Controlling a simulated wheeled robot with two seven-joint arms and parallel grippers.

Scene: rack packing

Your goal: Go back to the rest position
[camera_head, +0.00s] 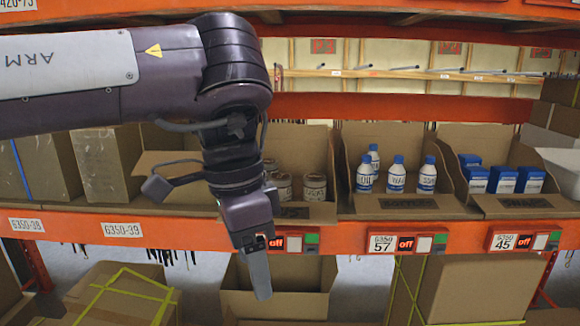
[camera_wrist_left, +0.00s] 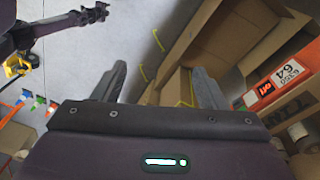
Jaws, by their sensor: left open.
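My left gripper (camera_head: 260,275) hangs pointing down in front of the orange shelf edge in the head view. In the left wrist view its two fingers (camera_wrist_left: 160,88) are spread apart with nothing between them. My left arm comes in from the left and crosses in front of the shelf. A dark arm, seemingly my right one, shows at the top left of the left wrist view, and its gripper end (camera_wrist_left: 97,14) is too small to read.
An orange rack (camera_head: 345,238) spans the view. Jars (camera_head: 314,187) stand behind my arm. Boxes (camera_head: 470,290) fill the lower level. Grey floor (camera_wrist_left: 90,60) shows in the wrist view.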

